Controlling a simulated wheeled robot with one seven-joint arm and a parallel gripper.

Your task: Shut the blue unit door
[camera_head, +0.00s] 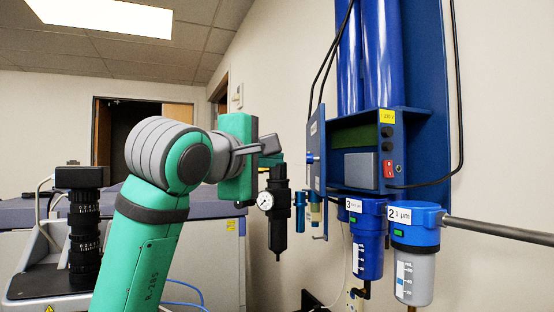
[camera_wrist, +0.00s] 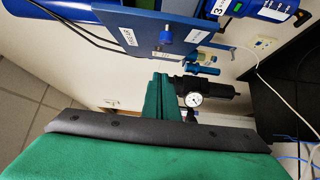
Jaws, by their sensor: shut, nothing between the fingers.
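The blue unit (camera_head: 427,120) hangs on the wall at the right of the head view. Its door (camera_head: 316,150) stands open, seen nearly edge-on at the unit's left side, so the inside with a grey box and red switch shows. In the wrist view the door (camera_wrist: 140,36) is a blue panel with a white label and a small knob, above the fingertips. My gripper (camera_head: 268,146) is left of the door, apart from it in the head view. In the wrist view my gripper's green fingers (camera_wrist: 160,84) are together and hold nothing.
A black regulator with a gauge (camera_head: 278,205) hangs just below my gripper. Two blue filter housings (camera_head: 366,240) (camera_head: 414,235) and a grey pipe (camera_head: 500,229) are under the unit. Black cables loop around the unit. A bench with a black lens column (camera_head: 84,230) stands left.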

